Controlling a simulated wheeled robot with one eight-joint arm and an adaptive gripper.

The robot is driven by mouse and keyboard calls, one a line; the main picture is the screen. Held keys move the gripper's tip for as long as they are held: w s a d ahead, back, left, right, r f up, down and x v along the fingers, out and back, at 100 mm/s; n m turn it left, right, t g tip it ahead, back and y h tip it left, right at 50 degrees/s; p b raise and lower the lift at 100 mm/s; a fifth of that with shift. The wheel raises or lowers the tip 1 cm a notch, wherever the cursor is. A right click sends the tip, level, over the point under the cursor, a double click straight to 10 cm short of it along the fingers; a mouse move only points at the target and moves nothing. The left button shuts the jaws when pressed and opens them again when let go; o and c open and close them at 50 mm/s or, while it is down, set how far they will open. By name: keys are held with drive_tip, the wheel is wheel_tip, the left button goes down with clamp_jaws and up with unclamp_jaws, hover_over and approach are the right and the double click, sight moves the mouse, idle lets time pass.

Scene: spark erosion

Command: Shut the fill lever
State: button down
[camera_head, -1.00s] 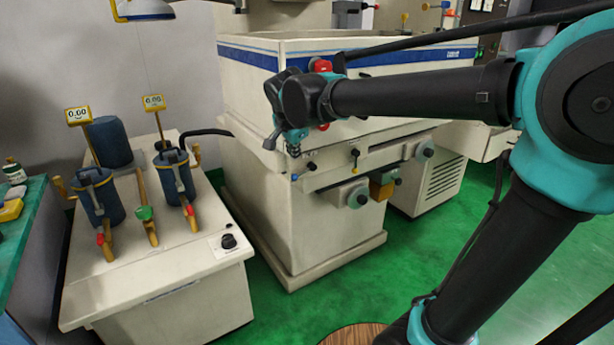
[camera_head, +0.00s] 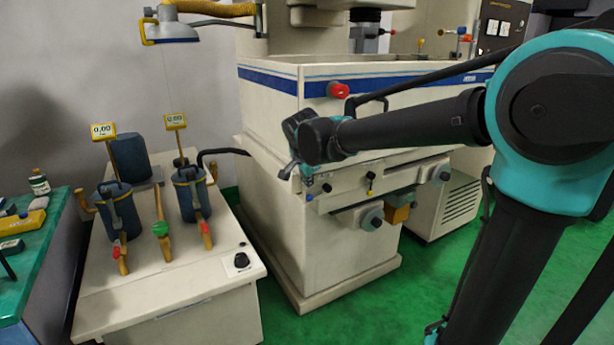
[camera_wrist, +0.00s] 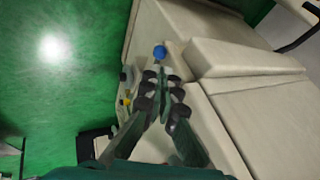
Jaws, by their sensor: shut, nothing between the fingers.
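My gripper (camera_head: 287,172) is at the front left corner of the white machine and is partly hidden by my wrist in the head view. In the wrist view my gripper (camera_wrist: 163,88) has its dark fingers close together with nothing between them. A blue knob (camera_wrist: 159,52) is just beyond the fingertips, and I see no clear contact. I cannot tell which handle is the fill lever. A red-ended handle (camera_head: 338,90) is on the tank front above my wrist. Red handles (camera_head: 205,228) and a green handle (camera_head: 161,229) sit on the filter unit at left.
The filter unit (camera_head: 165,290) stands left of the machine, with blue canisters and gauges. A black hose (camera_head: 225,152) runs from it towards the machine.

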sight(309, 197)
drive_tip(key=x, duration=0.7)
drive_tip(key=shift+w+f, duration=0.15)
drive_tip(key=shift+f, duration=0.05)
drive_tip(key=shift+f, duration=0.1)
drive_tip(key=shift+f+t, duration=0.2)
drive_tip(key=shift+t, duration=0.1)
